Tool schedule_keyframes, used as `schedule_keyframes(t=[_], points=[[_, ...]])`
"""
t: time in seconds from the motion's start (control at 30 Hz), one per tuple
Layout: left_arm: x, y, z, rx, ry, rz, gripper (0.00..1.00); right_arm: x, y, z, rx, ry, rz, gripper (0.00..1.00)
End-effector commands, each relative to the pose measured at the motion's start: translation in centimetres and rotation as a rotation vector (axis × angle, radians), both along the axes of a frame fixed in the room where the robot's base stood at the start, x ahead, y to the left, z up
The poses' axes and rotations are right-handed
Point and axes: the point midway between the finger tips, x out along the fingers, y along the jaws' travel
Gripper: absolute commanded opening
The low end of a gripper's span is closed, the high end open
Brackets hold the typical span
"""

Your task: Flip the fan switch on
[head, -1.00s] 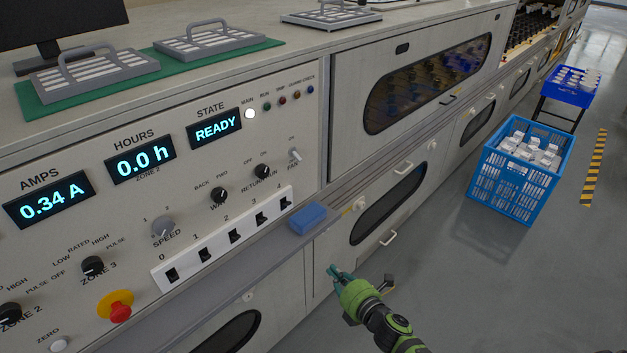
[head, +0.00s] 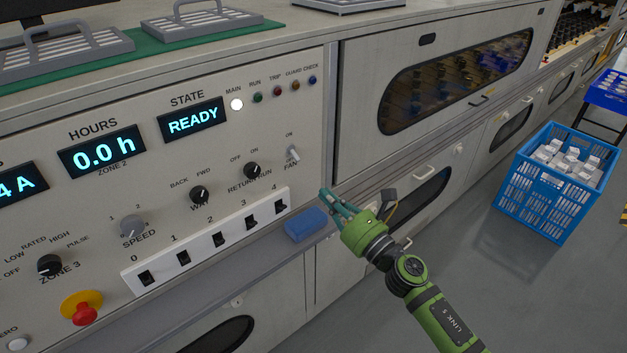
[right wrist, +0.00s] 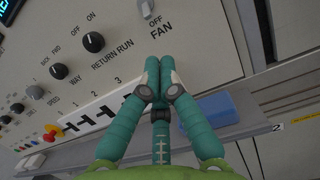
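The fan switch (head: 293,153) is a small pale toggle lever at the right end of the grey control panel, between an ON label above and the FAN label below. It also shows at the top of the right wrist view (right wrist: 147,8), with OFF printed below it. My right gripper (head: 330,195) is below and right of the switch in the head view, apart from it. In the right wrist view its teal fingers (right wrist: 159,62) are together at the tips, with nothing seen between them. My left gripper is not in view.
A blue block (head: 306,224) lies on the ledge under the panel, close to my right gripper. A white strip of numbered rocker switches (head: 211,241), black knobs (head: 252,170) and a red stop button (head: 83,314) are to the left. A blue crate (head: 553,190) stands on the floor at right.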

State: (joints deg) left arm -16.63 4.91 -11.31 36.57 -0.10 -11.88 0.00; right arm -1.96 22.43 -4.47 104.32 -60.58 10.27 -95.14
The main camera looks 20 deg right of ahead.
Motion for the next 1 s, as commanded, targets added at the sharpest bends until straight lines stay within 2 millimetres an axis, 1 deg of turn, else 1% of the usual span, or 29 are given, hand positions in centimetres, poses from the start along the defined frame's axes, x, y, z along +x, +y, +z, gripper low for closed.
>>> schedule_keyframes(t=[0.1, 0.3, 0.5, 0.67, 1.0], points=[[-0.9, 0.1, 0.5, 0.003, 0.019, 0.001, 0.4, 1.7, 0.6, 0.8, 0.001, -0.004, 0.0, 0.0], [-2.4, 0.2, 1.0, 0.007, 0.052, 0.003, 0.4, 5.2, 1.9, 1.4, 0.003, -0.003, 0.0, 0.0], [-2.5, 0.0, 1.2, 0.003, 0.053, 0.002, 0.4, 7.7, 2.8, 1.7, 0.003, -0.001, -0.001, 0.0], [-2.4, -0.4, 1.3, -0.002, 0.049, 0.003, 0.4, 8.6, 3.2, 1.8, 0.001, -0.001, 0.001, 0.0], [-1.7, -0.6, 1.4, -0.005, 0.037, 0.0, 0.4, 8.6, 3.2, 1.8, 0.001, 0.0, 0.0, 0.0]])
